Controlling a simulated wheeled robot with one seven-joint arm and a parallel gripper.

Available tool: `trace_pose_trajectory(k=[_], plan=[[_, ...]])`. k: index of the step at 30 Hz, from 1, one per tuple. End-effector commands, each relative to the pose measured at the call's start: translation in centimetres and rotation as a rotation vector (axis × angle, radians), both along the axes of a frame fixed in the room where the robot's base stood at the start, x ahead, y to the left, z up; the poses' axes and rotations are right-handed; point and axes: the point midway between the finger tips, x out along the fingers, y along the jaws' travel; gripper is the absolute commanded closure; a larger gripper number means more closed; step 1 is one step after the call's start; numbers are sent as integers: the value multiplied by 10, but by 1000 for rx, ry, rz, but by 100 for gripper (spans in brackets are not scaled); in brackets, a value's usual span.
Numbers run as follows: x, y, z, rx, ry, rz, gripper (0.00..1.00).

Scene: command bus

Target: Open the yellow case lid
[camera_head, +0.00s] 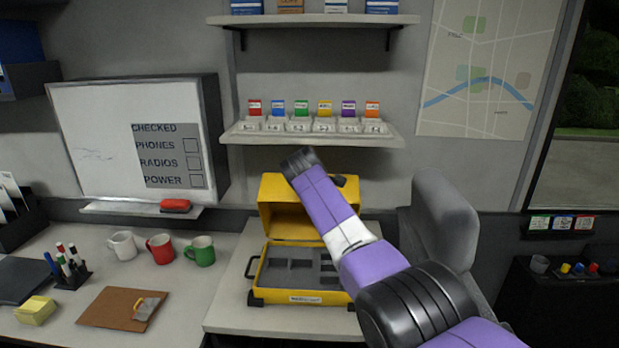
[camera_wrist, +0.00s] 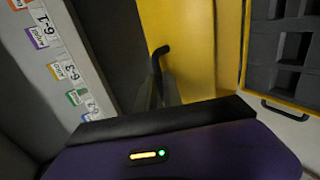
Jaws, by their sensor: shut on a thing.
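The yellow case (camera_head: 300,297) sits on the worktop with its lid (camera_head: 281,190) raised at the back, so the grey compartments inside show. In the wrist view the lid (camera_wrist: 205,50) stands upright beside the open case body (camera_wrist: 295,85). My gripper (camera_wrist: 163,85) is shut on a black handle (camera_wrist: 158,52) at the lid's edge. In the head view my purple arm crosses in front of the lid's right part and hides the fingers.
A shelf (camera_head: 310,135) with labelled bins runs close above the lid. A grey chair (camera_head: 445,220) stands to the right. Green (camera_head: 201,251), red (camera_head: 161,249) and white (camera_head: 123,246) mugs and a clipboard (camera_head: 122,308) lie to the left.

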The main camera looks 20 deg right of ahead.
Motion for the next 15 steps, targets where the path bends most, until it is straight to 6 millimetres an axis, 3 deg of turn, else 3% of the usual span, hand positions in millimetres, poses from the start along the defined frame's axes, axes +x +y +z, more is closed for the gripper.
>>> trace_pose_trajectory(k=[1, 4, 15], plan=[[1, 0, 4, -3, -6, 2, 86], [1, 0, 4, -2, -6, 1, 68], [-1, 0, 2, 0, -2, 1, 68]])
